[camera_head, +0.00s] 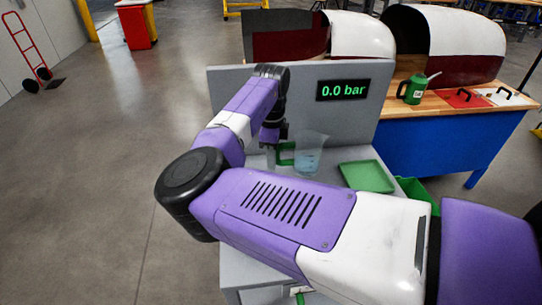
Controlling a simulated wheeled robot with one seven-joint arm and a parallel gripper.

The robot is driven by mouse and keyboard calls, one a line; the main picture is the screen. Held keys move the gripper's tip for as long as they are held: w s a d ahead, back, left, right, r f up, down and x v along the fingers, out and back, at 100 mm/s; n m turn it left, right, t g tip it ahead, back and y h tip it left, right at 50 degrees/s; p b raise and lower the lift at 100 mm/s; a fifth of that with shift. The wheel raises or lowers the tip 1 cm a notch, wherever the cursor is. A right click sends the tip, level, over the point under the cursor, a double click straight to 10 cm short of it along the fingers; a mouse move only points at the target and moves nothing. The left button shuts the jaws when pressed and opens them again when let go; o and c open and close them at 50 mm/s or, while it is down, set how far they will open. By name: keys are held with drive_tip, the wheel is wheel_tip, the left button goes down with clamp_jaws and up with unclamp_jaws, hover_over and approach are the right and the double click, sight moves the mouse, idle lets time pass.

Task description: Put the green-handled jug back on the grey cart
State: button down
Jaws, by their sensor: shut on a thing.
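The clear jug (312,157) with a green handle shows near the middle, in front of the upright back panel of the grey cart (232,262). It looks upright and has some bluish liquid low inside. My gripper (277,155) is at the jug's left side, shut on the green handle. My arm hides part of the fingers and much of the cart top. I cannot tell whether the jug's base touches the cart top.
A green tray (367,176) lies on the cart right of the jug, with a green bin (420,191) beyond. The back panel carries a display (343,90) reading 0.0 bar. A blue workbench (432,150) behind holds a green can (412,90).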

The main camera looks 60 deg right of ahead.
drive_tip(key=shift+f+b, duration=1.85)
drive_tip(key=shift+f, duration=1.4)
drive_tip(key=shift+f, duration=0.35)
drive_tip(key=c, duration=1.1)
unclamp_jaws()
drive_tip(key=shift+o, duration=0.2)
wheel_tip(320, 180, up, 7)
drive_tip(key=p, duration=0.5)
drive_tip(key=shift+p, duration=0.35)
drive_tip(key=shift+a, duration=0.1)
